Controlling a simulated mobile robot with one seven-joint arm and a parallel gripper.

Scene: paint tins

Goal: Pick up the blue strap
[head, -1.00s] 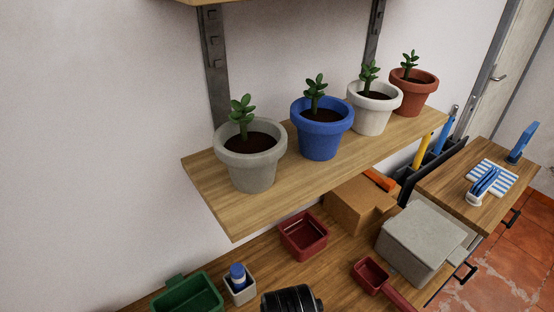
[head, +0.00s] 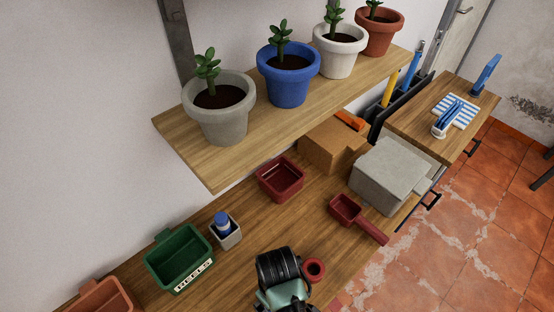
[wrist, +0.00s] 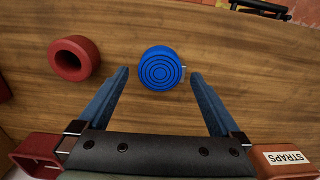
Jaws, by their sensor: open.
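The blue strap (wrist: 161,68) shows in the wrist view as a round coil with concentric rings, lying on the wooden bench top. A small pale end sticks out at its right side. My gripper (wrist: 160,76) is open, with one blue-grey finger on each side of the coil and clear gaps between. The fingertips reach about level with the coil; I cannot tell their height above the bench. In the head view my gripper's end and the strap are hidden behind my black wrist and arm at the bottom middle.
A red ring-shaped roll (wrist: 73,58) lies left of the strap, also seen in the head view (head: 314,271). A bin labelled STRAPS (wrist: 268,160) is at lower right. A green bin (head: 160,268), red trays and a grey box (head: 385,170) stand around; a plant shelf (head: 300,115) overhangs behind.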

